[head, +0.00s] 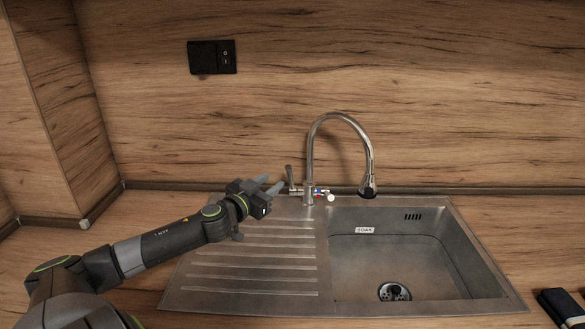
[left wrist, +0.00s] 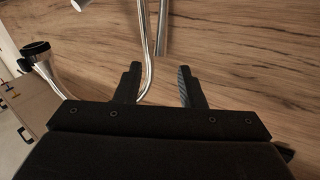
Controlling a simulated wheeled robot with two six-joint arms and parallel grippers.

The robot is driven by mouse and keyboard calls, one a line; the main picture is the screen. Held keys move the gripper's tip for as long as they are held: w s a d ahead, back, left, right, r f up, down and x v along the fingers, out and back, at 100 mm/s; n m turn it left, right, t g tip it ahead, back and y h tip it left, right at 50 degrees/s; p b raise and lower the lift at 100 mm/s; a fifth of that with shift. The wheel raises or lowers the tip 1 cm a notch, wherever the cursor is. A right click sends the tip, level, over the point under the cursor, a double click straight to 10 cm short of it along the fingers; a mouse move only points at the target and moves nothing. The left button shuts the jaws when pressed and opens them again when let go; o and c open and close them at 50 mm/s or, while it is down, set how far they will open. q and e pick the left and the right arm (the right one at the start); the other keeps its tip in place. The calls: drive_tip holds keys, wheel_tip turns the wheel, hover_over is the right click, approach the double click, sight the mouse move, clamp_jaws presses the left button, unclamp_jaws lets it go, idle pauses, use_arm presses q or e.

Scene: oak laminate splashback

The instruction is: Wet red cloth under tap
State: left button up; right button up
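The chrome tap (head: 311,155) rises behind the sink in a tall arch, and its dark-tipped spout (head: 369,185) hangs over the basin. An upright lever (head: 289,175) stands at the left of its base. My left gripper (head: 270,186) is just left of this lever, above the back of the drainboard, with its fingers apart. In the left wrist view, the open fingers (left wrist: 160,86) show with chrome tap pipe (left wrist: 152,45) beyond and partly between them. I cannot tell whether they touch the lever. No red cloth shows in either view.
The steel sink has an empty-looking basin (head: 400,252) with a label on its back wall and a ribbed drainboard (head: 255,265) at left. A dark object (head: 562,306) lies at the lower right edge. A black socket (head: 212,57) is on the wood splashback.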

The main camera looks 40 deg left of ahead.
sight(287, 170)
use_arm(q)
drive_tip(key=w+p, duration=0.1)
drive_tip(key=w, duration=0.1)
drive_tip(key=w+p, duration=0.1)
drive_tip(key=w, duration=0.2)
drive_tip(key=w+a+p, duration=0.1)
drive_tip(key=w, duration=0.2)
drive_tip(key=shift+w+a+r, duration=0.1)
drive_tip(key=shift+w, duration=0.45)
drive_tip(key=shift+w+a, duration=0.2)
drive_tip(key=shift+w, duration=0.9)
clamp_jaws()
